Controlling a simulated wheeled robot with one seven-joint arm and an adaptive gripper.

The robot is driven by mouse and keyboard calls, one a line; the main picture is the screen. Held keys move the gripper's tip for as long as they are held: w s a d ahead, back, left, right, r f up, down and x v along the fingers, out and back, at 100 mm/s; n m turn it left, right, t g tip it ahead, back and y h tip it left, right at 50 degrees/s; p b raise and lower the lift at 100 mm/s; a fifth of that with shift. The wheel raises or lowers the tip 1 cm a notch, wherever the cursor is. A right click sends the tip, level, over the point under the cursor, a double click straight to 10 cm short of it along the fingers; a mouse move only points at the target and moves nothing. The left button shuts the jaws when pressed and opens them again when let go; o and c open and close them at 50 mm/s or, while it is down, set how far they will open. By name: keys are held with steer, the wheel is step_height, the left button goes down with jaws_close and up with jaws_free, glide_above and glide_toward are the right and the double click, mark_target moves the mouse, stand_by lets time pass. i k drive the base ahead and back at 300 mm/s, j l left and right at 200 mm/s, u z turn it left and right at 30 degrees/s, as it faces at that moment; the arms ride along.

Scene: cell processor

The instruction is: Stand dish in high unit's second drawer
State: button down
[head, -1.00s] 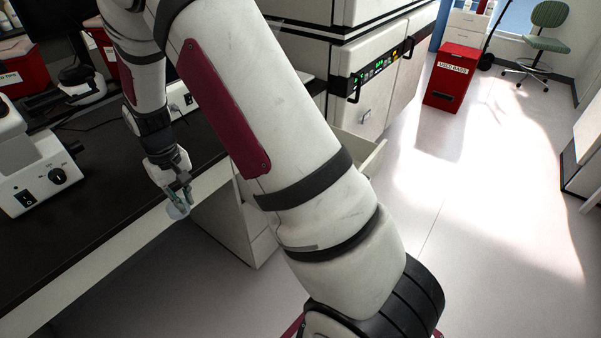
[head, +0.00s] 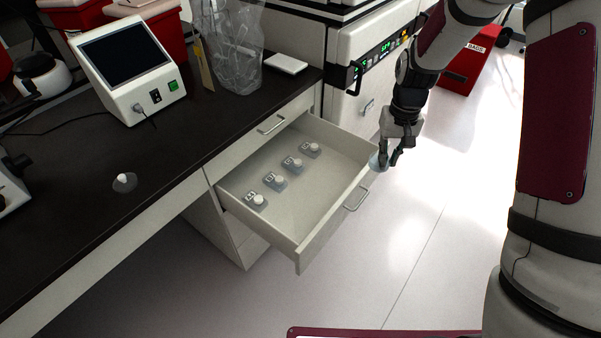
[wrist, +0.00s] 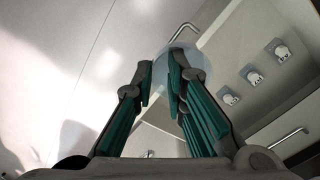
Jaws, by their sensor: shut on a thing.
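My gripper (head: 388,150) points down at the right, beside the open drawer's front. It is shut on a small, clear, bluish round dish (head: 377,161). The dish also shows in the wrist view (wrist: 203,62), partly hidden behind a finger of my gripper (wrist: 161,75). The open drawer (head: 318,212) is pulled out of the unit under the bench, below a closed drawer (head: 245,140) with a bar handle.
The dark bench top (head: 75,200) holds a screen device (head: 128,70), a clear bag (head: 235,45), a white box (head: 285,63) and another flask (head: 124,182). A white machine with a lit panel (head: 375,60) stands behind the drawer.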

mark_target(313, 208)
steer(key=j+z, duration=0.2)
steer(key=j, duration=0.5)
steer(key=j+z, duration=0.2)
steer(key=j, duration=0.45)
steer(key=k+j+z, duration=0.15)
steer(key=j, duration=0.55)
